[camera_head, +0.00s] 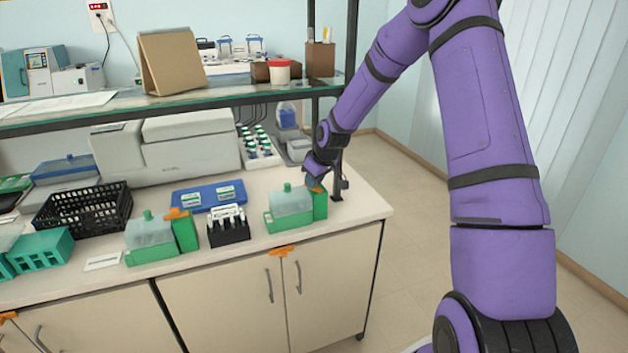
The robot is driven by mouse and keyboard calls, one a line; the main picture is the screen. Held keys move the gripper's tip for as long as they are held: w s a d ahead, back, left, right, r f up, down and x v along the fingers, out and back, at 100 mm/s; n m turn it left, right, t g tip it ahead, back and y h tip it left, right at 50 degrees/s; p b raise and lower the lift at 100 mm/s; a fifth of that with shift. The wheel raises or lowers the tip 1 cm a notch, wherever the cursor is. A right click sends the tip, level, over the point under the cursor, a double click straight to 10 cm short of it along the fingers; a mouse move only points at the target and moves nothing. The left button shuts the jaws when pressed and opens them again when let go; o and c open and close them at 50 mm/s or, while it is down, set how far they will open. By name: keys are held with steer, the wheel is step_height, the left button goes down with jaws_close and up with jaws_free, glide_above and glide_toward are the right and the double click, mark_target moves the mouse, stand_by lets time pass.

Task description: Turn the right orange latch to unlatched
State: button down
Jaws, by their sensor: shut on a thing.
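The right green staining box (290,210) has a translucent lid and a taller green block at its right end. The right orange latch (317,188) is on top of that block, partly hidden by my gripper. My gripper (314,182) comes down from above and is shut on this latch; the fingertips are small and hard to make out. A similar green box (153,240) to the left carries another orange latch (178,213) on its block. An orange latch (281,250) also sits across the top of the cabinet doors.
A black rack (229,230) stands between the green boxes, with a blue tray (208,195) behind it. A dark shelf post (336,185) is close to the right of my gripper. The glass shelf (120,110) runs above the counter. The counter front right is bare.

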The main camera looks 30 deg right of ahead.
steer(key=m+h, duration=0.1)
steer(key=m, duration=0.1)
steer(key=m+h, duration=0.1)
steer(key=m, duration=0.2)
steer(key=shift+a+t, duration=0.1)
steer(key=shift+t, duration=0.2)
steer(key=shift+m, duration=0.4)
steer(key=c, duration=1.1)
jaws_free()
steer(key=v, duration=1)
steer(key=shift+s+r, duration=0.1)
steer(key=shift+r, duration=0.3)
